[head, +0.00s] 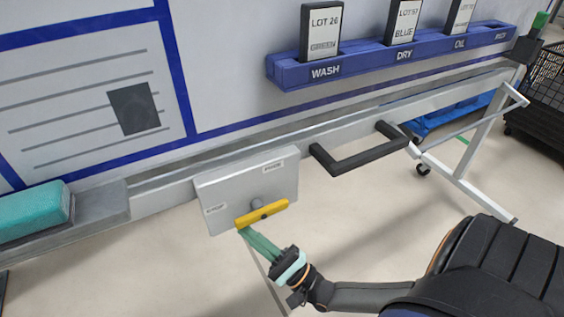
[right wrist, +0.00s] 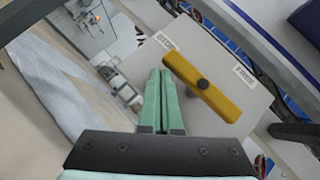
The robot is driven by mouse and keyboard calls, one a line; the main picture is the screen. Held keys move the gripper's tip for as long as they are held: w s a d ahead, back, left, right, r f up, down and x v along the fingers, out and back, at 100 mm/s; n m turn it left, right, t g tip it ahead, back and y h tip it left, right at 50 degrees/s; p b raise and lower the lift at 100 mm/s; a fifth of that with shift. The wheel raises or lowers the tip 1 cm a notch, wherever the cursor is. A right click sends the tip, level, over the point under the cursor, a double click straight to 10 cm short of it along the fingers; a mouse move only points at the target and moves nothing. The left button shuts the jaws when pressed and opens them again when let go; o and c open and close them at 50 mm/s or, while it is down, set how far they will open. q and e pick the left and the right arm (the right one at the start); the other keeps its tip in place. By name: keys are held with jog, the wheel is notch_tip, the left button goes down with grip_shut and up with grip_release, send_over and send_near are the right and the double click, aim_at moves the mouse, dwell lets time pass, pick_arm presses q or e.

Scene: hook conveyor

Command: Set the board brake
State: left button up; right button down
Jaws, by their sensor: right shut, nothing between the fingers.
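The brake lever (head: 262,214) is a yellow bar on a dark pivot, mounted on a grey plate (head: 230,187) below the whiteboard. It lies nearly level in the head view, its right end slightly higher. My right gripper (head: 244,233) has green fingers, shut and empty, with the tips just below the lever's left end. In the right wrist view the fingertips (right wrist: 160,74) are beside the yellow lever (right wrist: 208,88); contact is unclear. My left gripper is not in view.
A black handle (head: 360,160) juts out right of the plate. A blue rack (head: 390,58) holds lot cards above. A teal eraser (head: 35,210) sits on the tray at left. A white leg frame with a caster (head: 423,170) and a black crate (head: 537,85) stand at right.

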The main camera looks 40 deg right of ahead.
dwell(0.5)
jog(key=v, duration=1.2)
jog(key=shift+s, duration=0.3)
jog(key=shift+d, duration=0.1)
